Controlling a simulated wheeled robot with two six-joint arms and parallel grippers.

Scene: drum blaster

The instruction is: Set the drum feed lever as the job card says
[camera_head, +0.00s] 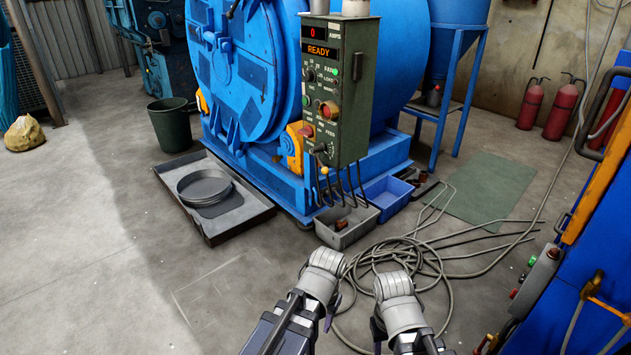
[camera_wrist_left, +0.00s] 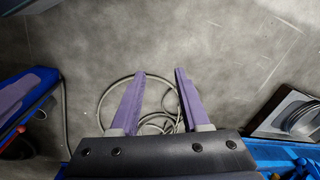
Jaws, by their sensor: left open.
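The green control box (camera_head: 345,120) stands in front of the blue drum machine (camera_head: 235,70). Its displays read 0 and READY. A lever with a dark handle (camera_head: 320,149) sits low on the panel near the FEED lettering; its exact setting is too small to read. I see no job card that I can make out. My left gripper (camera_wrist_left: 160,72) is open and empty in the left wrist view, with floor and cable beyond its purple fingers. In the head view both my arms are low in front, apart from the panel. My right gripper's fingers are not clearly visible.
Grey cable (camera_head: 440,262) lies coiled on the floor before the machine. A grey bin (camera_head: 346,232) and a blue bin (camera_head: 388,198) sit under the panel. A tray with round pans (camera_head: 205,187) is at left. A blue cabinet (camera_head: 590,240) stands at right.

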